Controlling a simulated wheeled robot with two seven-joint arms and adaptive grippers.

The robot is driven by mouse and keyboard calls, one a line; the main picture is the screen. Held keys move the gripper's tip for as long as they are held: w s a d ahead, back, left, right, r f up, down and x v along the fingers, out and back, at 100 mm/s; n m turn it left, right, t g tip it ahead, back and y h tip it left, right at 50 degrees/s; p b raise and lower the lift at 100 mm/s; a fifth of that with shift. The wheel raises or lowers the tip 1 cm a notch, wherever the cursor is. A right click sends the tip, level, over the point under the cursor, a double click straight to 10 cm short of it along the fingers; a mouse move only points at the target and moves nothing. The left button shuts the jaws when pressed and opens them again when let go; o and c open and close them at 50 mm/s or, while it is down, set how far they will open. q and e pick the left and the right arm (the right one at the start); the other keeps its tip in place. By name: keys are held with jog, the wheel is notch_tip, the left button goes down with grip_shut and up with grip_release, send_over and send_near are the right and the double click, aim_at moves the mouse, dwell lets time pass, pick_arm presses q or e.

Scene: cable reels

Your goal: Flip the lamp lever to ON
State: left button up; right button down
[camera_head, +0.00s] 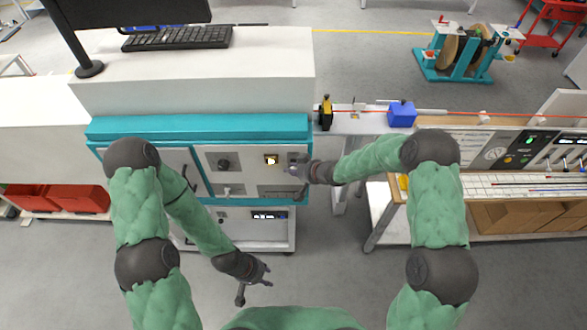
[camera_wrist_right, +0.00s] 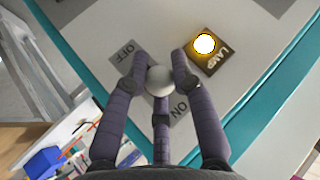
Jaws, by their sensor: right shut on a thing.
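The lamp (camera_head: 271,160) on the front panel of the white and teal cabinet glows yellow. In the right wrist view the lit lamp (camera_wrist_right: 204,43) sits on a brown plate marked LAMP. The lever's pale round knob (camera_wrist_right: 158,80) stands between an OFF label (camera_wrist_right: 124,61) at upper left and an ON label (camera_wrist_right: 180,110) at lower right. My right gripper (camera_head: 298,168) is at the panel, right of the lamp, with its dark fingers (camera_wrist_right: 158,78) shut around the knob. The lever's shaft is hidden. My left gripper (camera_head: 257,281) hangs low before the cabinet, fingers spread and empty, apart from everything.
The cabinet's teal edge (camera_head: 200,127) runs above the panel, which also carries a dark knob (camera_head: 223,164). A bench with a blue box (camera_head: 402,114) stands at right, beside a control panel (camera_head: 515,148). Red bins (camera_head: 55,198) are at lower left. Floor around my left gripper is clear.

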jog(key=c, duration=1)
grip_release()
jog(key=v, duration=1.2)
jog(key=shift+f, duration=0.1)
